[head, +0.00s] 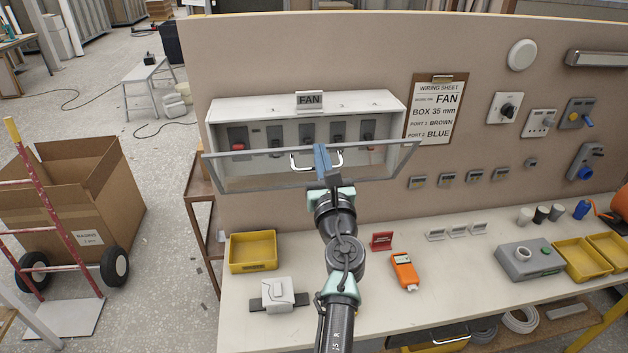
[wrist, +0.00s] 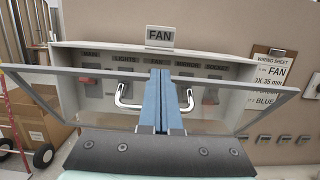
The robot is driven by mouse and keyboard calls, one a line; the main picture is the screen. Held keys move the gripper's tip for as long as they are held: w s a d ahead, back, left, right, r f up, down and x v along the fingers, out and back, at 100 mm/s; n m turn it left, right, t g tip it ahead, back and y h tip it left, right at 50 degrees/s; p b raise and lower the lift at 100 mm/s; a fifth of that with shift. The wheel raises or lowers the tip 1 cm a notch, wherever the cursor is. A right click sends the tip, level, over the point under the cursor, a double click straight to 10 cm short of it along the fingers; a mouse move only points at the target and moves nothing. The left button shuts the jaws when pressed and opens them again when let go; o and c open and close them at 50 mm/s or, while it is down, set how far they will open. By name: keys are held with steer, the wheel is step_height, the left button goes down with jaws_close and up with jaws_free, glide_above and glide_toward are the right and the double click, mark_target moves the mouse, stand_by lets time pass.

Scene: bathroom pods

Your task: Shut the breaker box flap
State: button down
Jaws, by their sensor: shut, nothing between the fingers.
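The breaker box (head: 222,125) is a pale grey case on the upright panel with a row of switches inside. Its flap (head: 235,184), a clear pane in a grey frame, is partly open, tilted outward with its wide upper edge away from the case. The flap also shows in the wrist view (wrist: 262,108). A chrome handle (head: 338,161) sits on the flap and shows on both sides of my fingers in the wrist view (wrist: 123,98). My gripper (head: 321,150) is shut and empty, its blue fingers (wrist: 160,80) crossing the handle's middle, which they hide. Contact cannot be told.
A FAN sign (head: 310,100) stands on top of the box. A clipboard wiring sheet (head: 434,108) hangs to its right. Below, the bench (head: 350,315) holds a yellow tray (head: 253,252), an orange meter (head: 404,271) and a small red stand (head: 382,240).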

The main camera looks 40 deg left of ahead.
steer(key=shift+w+a+r+b, duration=0.3)
steer(key=shift+w+a+r, duration=0.6)
steer(key=shift+w+a, duration=0.3)
steer(key=shift+s, duration=0.1)
stand_by(0.4)
